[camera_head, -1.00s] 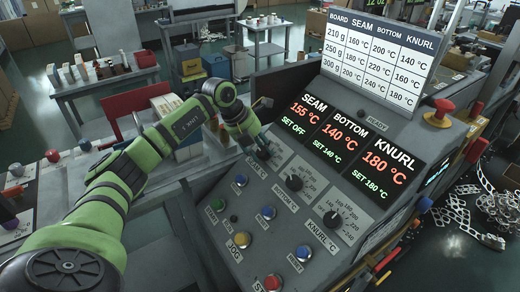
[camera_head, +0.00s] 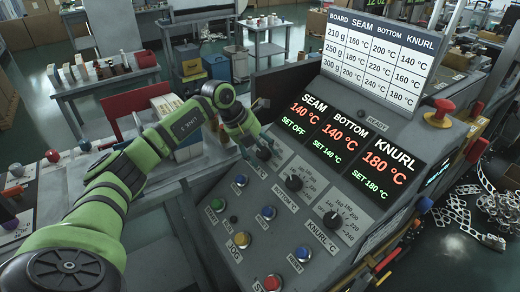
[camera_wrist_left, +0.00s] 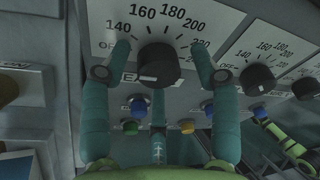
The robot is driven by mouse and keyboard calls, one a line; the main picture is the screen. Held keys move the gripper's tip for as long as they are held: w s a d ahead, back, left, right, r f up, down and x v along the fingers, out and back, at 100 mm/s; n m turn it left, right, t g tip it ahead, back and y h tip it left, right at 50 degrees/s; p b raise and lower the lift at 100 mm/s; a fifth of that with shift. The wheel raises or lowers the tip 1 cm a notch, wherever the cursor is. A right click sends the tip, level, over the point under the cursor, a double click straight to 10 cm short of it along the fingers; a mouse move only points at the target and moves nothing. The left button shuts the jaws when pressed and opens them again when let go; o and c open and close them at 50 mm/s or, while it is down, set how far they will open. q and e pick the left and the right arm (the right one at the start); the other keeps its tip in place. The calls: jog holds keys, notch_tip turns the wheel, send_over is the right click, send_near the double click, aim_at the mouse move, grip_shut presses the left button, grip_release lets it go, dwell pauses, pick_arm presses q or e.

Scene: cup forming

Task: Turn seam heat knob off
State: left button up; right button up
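The seam knob (camera_head: 263,153) is a dark round dial at the upper left of the sloped grey control panel (camera_head: 205,222). In the left wrist view the black seam knob (camera_wrist_left: 158,66) sits between the fingers, with gaps at both sides. My left gripper (camera_head: 255,140) is open just above the knob; the spread teal fingers also show in the wrist view (camera_wrist_left: 160,52). The seam display (camera_head: 304,115) reads 140 °C and "SET OFF".
The bottom knob (camera_head: 294,182) and knurl knob (camera_head: 333,219) lie down and right of the seam knob. Several coloured buttons, such as a yellow one (camera_head: 242,239), sit lower on the panel. A red emergency button (camera_head: 441,108) stands at right.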

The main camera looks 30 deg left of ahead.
pick_arm(q)
jog(key=shift+a+r, duration=0.1)
jog(key=shift+r, duration=0.1)
jog(key=v, duration=1.1)
jog(key=shift+s+r, duration=0.15)
jog(key=shift+r, duration=0.2)
